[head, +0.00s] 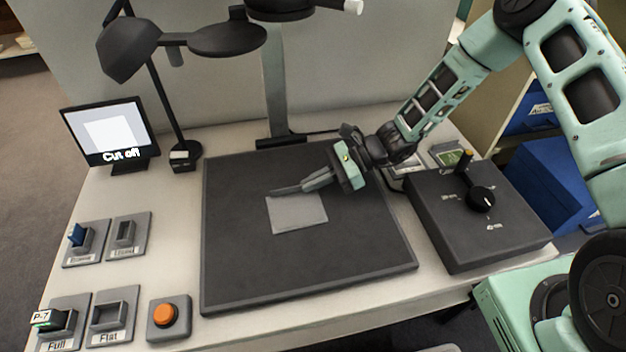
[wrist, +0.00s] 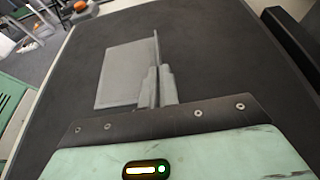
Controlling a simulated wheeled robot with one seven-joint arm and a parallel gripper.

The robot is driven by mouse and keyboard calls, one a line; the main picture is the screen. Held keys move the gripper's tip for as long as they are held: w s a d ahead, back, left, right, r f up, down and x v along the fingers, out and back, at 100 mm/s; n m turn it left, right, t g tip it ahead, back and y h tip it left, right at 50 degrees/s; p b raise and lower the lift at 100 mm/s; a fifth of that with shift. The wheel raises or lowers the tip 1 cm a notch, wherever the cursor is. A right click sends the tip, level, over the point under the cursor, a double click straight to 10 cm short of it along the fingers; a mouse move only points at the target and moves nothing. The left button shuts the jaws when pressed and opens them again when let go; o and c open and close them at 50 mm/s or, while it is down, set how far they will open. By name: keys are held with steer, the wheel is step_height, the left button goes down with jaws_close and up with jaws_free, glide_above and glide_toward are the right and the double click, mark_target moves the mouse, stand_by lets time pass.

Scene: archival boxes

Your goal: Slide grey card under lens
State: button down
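The grey card (head: 297,213) lies flat on the dark board, near its middle. It also shows in the wrist view (wrist: 122,75), left of my fingers. My gripper (head: 272,192) reaches in from the right, low over the board, its fingers along the card's far edge. In the wrist view my fingers (wrist: 156,50) are together, beside or touching the card's right edge; I cannot tell if they touch it. Nothing shows between them. A dark head (head: 280,8) on a column is cut off at the top; its lens is not visible.
The dark board (head: 235,270) has free room around the card. A small screen (head: 108,133) shows a pale square and "Cut off". A lamp (head: 130,48) stands at back left. Switches and an orange button (head: 165,314) are at left; a dial box (head: 478,215) is at right.

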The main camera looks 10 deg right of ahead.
steer(key=shift+w+d, duration=0.1)
steer(key=c, duration=1.6)
jaws_free()
steer(key=p+v, duration=0.1)
steer(key=v, duration=1.6)
steer(key=shift+d+r, duration=0.15)
steer(key=shift+d, duration=0.05)
